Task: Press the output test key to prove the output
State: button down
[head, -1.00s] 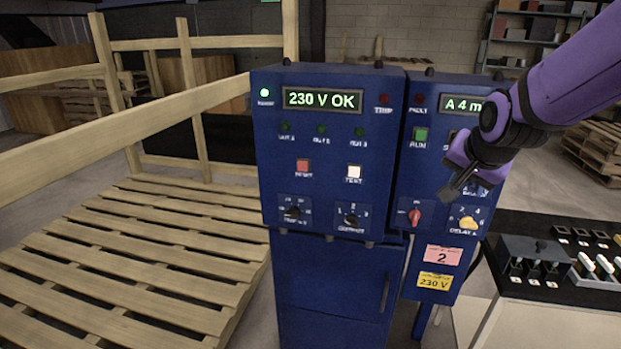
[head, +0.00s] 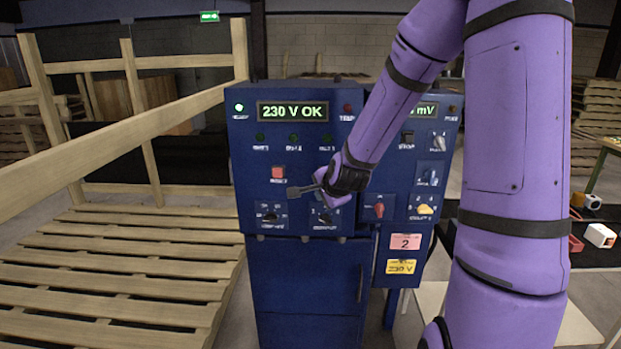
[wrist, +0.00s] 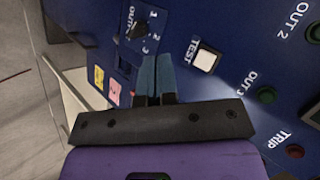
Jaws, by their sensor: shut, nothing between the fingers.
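The blue control cabinet (head: 345,260) faces me. Its display (head: 292,111) reads 230 V OK. The white TEST key (wrist: 206,60) shows clearly in the wrist view; in the head view my wrist hides it. The output selector knob (head: 323,215) also shows in the wrist view (wrist: 137,30). The output lamps (head: 293,137) look unlit.
A wooden pallet with railing (head: 120,265) stands at left. The green lamp (head: 239,107) at upper left is lit.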

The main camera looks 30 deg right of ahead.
jog(key=shift+w, duration=0.1)
jog(key=w+d, duration=0.5)
jog(key=w, duration=0.2)
dwell(0.6)
jog(key=shift+w, duration=0.15)
dwell(1.9)
jog(key=shift+w+d, duration=0.2)
jog(key=shift+w, duration=0.05)
jog(key=shift+w+d, duration=0.3)
jog(key=shift+w, duration=0.15)
dwell(0.9)
jog(key=shift+s+a, duration=0.1)
jog(key=shift+s, duration=0.05)
jog(key=shift+s+a, duration=0.45)
jog(key=shift+s, duration=0.2)
jog(key=shift+s+a, duration=0.7)
jog(key=shift+s, duration=0.35)
jog(key=shift+s+a, duration=0.7)
jog(key=shift+s, duration=0.3)
